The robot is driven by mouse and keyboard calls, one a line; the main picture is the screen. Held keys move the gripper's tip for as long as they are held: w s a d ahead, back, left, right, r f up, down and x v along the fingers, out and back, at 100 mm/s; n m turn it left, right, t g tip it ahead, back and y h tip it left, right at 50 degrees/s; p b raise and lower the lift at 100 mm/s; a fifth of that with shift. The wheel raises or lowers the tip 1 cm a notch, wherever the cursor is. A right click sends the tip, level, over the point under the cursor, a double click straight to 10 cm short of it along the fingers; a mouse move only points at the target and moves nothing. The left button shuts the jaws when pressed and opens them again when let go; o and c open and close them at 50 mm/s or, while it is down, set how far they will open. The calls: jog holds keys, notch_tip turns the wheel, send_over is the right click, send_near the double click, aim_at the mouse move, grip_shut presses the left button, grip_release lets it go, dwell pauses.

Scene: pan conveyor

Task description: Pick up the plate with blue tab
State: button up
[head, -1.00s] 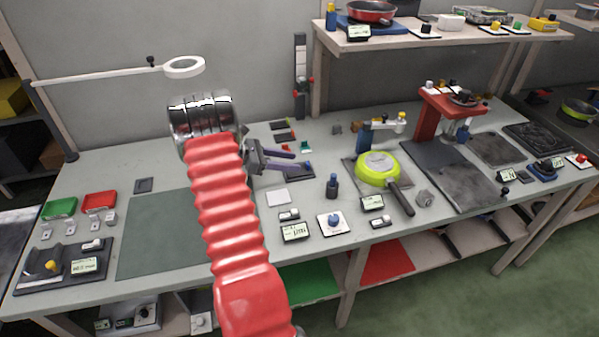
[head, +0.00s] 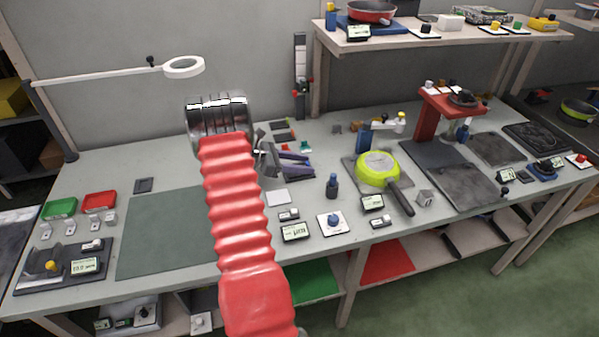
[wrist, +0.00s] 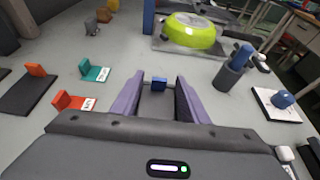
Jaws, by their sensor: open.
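The plate with the blue tab is a dark flat plate lying on the bench. In the wrist view its blue tab (wrist: 158,83) stands upright between the far ends of my purple fingers, with a little space on either side. The dark plate (wrist: 157,105) shows between the fingers, partly covered by them. My gripper (head: 303,164) is open and empty, low over the plate, and it hides most of the plate in the head view. The gripper also shows in the wrist view (wrist: 160,87); finger contact with the tab is not visible.
Plates with an orange-red tab (wrist: 68,102) and a teal tab (wrist: 93,71) lie to the left in the wrist view. A dark cylinder with a blue top (wrist: 234,70) stands to the right. A green pan (head: 377,168) sits beyond it on the bench.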

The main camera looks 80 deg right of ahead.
jog(key=shift+c, duration=0.6)
grip_shut()
notch_tip(320, 180, up, 10)
dwell(0.5)
dwell(0.4)
